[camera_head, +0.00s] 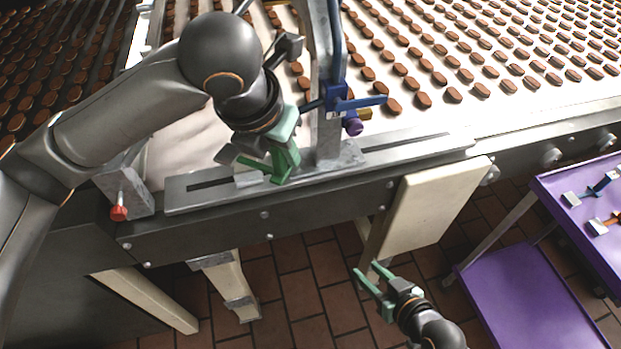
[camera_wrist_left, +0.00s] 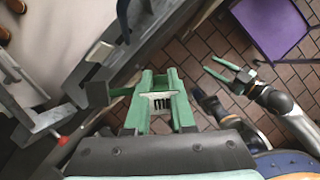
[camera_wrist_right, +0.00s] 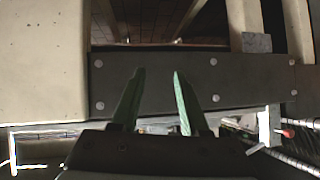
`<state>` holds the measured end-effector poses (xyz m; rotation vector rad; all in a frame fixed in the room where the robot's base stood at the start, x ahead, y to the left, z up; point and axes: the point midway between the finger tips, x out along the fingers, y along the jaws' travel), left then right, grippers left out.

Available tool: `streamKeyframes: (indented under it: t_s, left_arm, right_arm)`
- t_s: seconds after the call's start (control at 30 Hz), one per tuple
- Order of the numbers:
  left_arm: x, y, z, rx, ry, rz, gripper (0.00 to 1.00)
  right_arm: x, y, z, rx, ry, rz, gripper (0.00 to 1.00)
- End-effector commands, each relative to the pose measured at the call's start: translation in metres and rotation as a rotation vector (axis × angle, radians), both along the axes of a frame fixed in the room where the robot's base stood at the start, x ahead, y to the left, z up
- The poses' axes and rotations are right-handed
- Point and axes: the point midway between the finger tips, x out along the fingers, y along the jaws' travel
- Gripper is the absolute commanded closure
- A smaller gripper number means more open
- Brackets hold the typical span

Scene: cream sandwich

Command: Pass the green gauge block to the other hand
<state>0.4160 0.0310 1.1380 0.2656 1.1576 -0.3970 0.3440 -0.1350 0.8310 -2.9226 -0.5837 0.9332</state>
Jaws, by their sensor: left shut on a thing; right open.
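My left gripper (camera_head: 268,160) is over the front rail of the conveyor, shut on the green gauge block (camera_head: 285,165). In the left wrist view the green block (camera_wrist_left: 160,78) sits between the green fingers, with a pale marked patch close behind it; fingers and block are similar in colour, so their edges are hard to separate. My right gripper (camera_head: 368,270) is open and empty, low in front of the conveyor over the tiled floor. It also shows in the left wrist view (camera_wrist_left: 216,67), apart from the block. In the right wrist view nothing is between its fingers (camera_wrist_right: 158,73).
A conveyor (camera_head: 530,95) with many brown sweets runs behind. A metal bracket with a blue clamp (camera_head: 350,103) stands right beside the left gripper. A cream panel (camera_head: 435,205) hangs at the front. A purple cart (camera_head: 530,300) is at right.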

Motion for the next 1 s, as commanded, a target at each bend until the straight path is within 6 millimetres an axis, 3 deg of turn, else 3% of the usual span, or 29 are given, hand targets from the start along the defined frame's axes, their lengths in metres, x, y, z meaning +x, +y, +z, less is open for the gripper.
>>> streamKeyframes:
  t_s: [0.1, 0.33, 0.6, 0.8, 1.0]
  left_arm:
    - [0.0, 0.0, 0.0, -0.001, -0.001, 0.001, 1.0]
    - [0.0, 0.0, 0.0, -0.001, -0.002, 0.002, 1.0]
    - [0.0, 0.0, 0.0, -0.001, -0.002, 0.002, 1.0]
    - [0.0, 0.0, 0.0, -0.001, -0.002, 0.002, 1.0]
    - [0.0, 0.0, 0.0, -0.001, -0.002, 0.002, 1.0]
  right_arm:
    - [0.029, 0.022, 0.043, 0.06, -0.09, 0.108, 0.4]
    - [0.056, 0.065, 0.128, 0.171, -0.256, 0.342, 0.15]
    - [0.051, 0.101, 0.22, 0.272, -0.442, 0.611, 0.15]
    - [0.04, 0.112, 0.255, 0.313, -0.516, 0.719, 0.15]
    - [0.04, 0.122, 0.263, 0.326, -0.535, 0.743, 0.15]
